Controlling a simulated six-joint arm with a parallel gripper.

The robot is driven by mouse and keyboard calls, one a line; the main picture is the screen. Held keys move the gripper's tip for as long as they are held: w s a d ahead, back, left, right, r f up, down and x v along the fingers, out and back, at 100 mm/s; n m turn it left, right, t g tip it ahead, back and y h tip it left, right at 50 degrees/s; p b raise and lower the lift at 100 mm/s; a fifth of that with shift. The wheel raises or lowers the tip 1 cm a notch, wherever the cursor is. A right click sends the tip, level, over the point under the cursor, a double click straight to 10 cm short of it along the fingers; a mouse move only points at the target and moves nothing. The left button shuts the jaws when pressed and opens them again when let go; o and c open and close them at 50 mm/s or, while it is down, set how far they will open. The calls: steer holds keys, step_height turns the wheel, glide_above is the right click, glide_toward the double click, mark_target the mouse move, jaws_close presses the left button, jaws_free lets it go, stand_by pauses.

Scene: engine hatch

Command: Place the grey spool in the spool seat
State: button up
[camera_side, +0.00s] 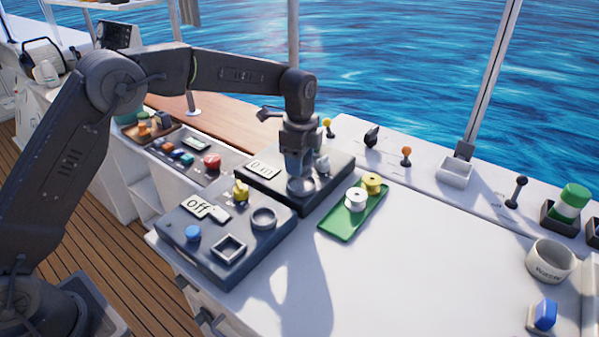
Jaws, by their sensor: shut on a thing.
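The spool is at or just above the round ring near this panel's front edge, which looks like the spool seat. I cannot tell whether it is down inside the ring. The nearer panel, marked "off" (190,240), has an empty-looking round ring (264,218) and a square frame (229,249).
A green tray (336,226) right of my gripper holds a white spool (355,200) and a yellow spool (371,184). A light knob (322,164) stands close behind the gripper. A yellow knob (240,191) and blue button (193,233) are on the near panel.

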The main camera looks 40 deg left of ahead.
steer(key=shift+f, duration=1.85)
steer(key=o, duration=0.9)
steer(key=shift+f, duration=0.1)
step_height(320, 180, up, 12)
steer(key=shift+r, duration=0.2)
